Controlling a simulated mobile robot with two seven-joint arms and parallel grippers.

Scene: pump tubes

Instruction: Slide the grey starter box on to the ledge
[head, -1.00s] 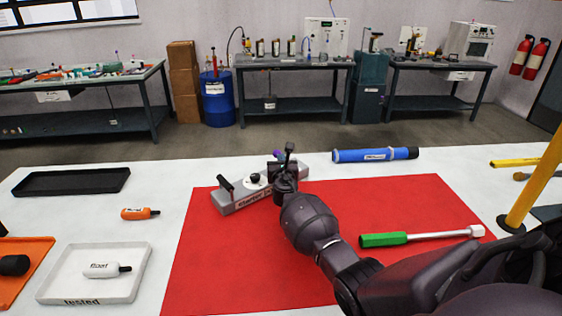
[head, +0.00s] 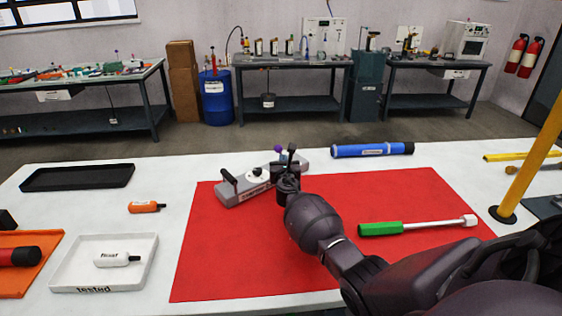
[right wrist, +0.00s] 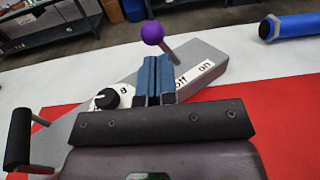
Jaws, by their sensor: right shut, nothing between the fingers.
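The grey starter box (head: 233,196) lies at a slant across the back of the red mat, its right end past the mat's back edge. It has a black handle (right wrist: 18,137), a black dial (right wrist: 107,98) and a lever with a purple knob (right wrist: 152,33) beside an "off on" label (right wrist: 195,74). My right gripper (head: 291,152) is shut and empty. In the right wrist view its fingertips (right wrist: 155,62) overlap the box between dial and label; I cannot tell whether they touch it. The gripper hides part of the box. I cannot make out a ledge. My left gripper is out of view.
A blue cylinder (head: 372,149) lies behind the red mat (head: 240,265). A green-handled tool (head: 415,227) lies right, near a yellow post (head: 528,165). At left are a black tray (head: 78,177), orange bottle (head: 146,207), white tray (head: 60,277) and orange tray (head: 45,262).

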